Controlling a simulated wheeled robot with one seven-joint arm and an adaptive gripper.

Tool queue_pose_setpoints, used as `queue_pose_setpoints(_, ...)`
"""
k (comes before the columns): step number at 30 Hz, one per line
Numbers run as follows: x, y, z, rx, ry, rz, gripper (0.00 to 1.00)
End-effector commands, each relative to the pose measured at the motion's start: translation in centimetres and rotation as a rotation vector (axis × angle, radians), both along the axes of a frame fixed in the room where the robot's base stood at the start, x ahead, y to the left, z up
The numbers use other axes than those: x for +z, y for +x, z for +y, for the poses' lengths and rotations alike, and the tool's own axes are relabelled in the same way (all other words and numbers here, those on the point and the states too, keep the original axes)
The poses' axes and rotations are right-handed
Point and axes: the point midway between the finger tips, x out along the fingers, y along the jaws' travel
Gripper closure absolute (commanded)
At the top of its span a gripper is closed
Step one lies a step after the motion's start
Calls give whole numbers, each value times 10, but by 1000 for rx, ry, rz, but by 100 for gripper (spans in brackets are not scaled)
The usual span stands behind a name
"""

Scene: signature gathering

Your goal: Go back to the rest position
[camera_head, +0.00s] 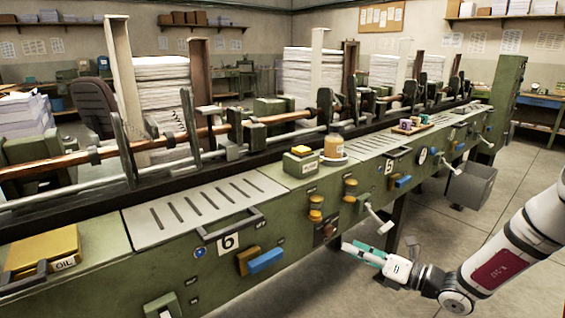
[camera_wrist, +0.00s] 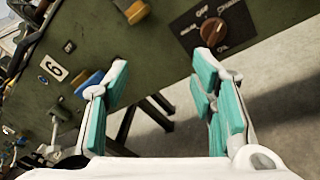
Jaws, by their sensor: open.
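My gripper (camera_head: 364,254) is at the lower right of the head view, in front of the green machine (camera_head: 285,217). Its white arm comes in from the right edge. In the wrist view, the gripper (camera_wrist: 160,85) shows its two teal-padded fingers spread apart with nothing between them. Beyond the fingertips is the machine's front panel with a brown rotary knob (camera_wrist: 213,31) on a dark labelled plate. The gripper appears apart from the knob.
The machine's front carries blue and yellow handles, a white lever (camera_head: 378,220) and a grey bin (camera_head: 470,185). A jar (camera_head: 333,147) stands on its top. Open concrete floor (camera_head: 520,160) lies at the right. Paper stacks stand behind the machine.

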Motion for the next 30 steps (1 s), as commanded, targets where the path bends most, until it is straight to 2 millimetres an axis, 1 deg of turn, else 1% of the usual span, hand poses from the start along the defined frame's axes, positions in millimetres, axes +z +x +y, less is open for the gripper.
queue_pose_setpoints(1,18,-9,17,77,-74,-51,49)
queue_pose_setpoints(3,38,-26,39,191,-174,-122,49)
queue_pose_setpoints(5,53,-42,55,285,-257,-183,49)
queue_pose_setpoints(6,62,-54,66,348,-310,-225,49)
queue_pose_setpoints(8,74,-72,80,442,-390,-287,49)
queue_pose_setpoints(9,82,-84,88,503,-440,-328,49)
queue_pose_setpoints(11,92,-104,99,595,-515,-391,49)
queue_pose_setpoints(12,99,-118,106,657,-565,-433,49)
queue_pose_setpoints(14,108,-138,114,748,-636,-496,49)
queue_pose_setpoints(15,113,-152,119,809,-682,-537,49)
queue_pose_setpoints(17,120,-172,124,899,-752,-600,49)
queue_pose_setpoints(18,125,-186,126,957,-796,-641,49)
queue_pose_setpoints(22,137,-230,127,1148,-938,-774,49)
queue_pose_setpoints(26,147,-271,121,1333,-1074,-905,49)
queue_pose_setpoints(27,149,-284,118,1389,-1113,-945,49)
queue_pose_setpoints(30,155,-313,108,1527,-1213,-1040,49)
